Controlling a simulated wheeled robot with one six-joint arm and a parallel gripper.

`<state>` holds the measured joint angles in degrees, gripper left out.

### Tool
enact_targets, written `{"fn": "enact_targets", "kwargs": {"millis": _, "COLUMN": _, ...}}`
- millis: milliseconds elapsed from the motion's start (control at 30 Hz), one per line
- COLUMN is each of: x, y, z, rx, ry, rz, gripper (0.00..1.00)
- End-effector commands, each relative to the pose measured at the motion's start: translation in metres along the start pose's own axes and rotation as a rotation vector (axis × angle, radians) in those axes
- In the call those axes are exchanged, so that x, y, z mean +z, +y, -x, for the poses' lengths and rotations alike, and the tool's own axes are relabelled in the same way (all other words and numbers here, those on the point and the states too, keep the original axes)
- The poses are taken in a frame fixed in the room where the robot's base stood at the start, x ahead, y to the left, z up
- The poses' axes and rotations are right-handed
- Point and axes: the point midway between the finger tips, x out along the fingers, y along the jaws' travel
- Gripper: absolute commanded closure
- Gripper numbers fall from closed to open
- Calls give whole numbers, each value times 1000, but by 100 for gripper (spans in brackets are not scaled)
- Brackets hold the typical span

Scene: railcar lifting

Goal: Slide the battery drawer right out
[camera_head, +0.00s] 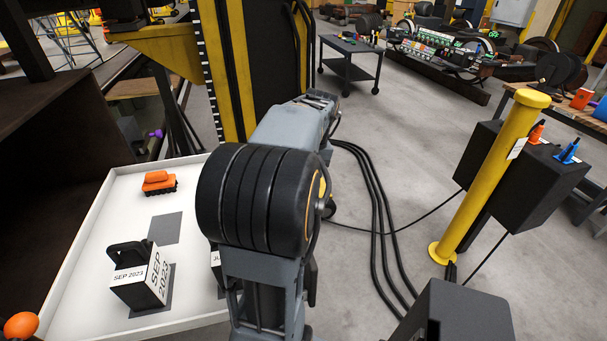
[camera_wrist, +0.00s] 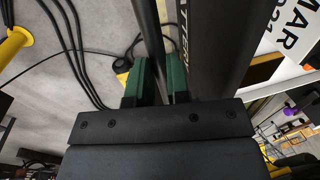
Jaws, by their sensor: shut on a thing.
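The battery drawer (camera_head: 188,164) is a white tray at the left in the head view, extending from a dark housing. On it stands a black battery (camera_head: 138,282) with a white label reading SEP 2023; my arm partly hides another. In the wrist view, my gripper (camera_wrist: 158,80) has its green pads shut on a dark bar (camera_wrist: 152,35), seemingly the drawer handle. A dark front panel (camera_wrist: 210,45) with partly visible lettering lies right beside it. A white label reading MAR (camera_wrist: 290,28) shows behind. My arm hides the drawer front in the head view.
An orange object (camera_head: 158,182) lies in the tray. A yellow post (camera_head: 490,180) and dark box (camera_head: 545,180) stand to the right. Black cables (camera_head: 375,215) cross the grey floor. A cart (camera_head: 350,65) stands farther back. Floor between the arm and post is mostly open.

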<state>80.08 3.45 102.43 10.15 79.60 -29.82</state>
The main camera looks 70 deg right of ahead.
Motion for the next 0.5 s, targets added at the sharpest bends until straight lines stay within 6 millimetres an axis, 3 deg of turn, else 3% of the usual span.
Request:
{"fn": "enact_targets", "kwargs": {"millis": 300, "x": 0, "y": 0, "z": 0, "rx": 1, "ry": 1, "rz": 0, "gripper": 58}}
{"fn": "enact_targets", "kwargs": {"millis": 500, "x": 0, "y": 0, "z": 0, "rx": 1, "ry": 1, "rz": 0, "gripper": 58}}
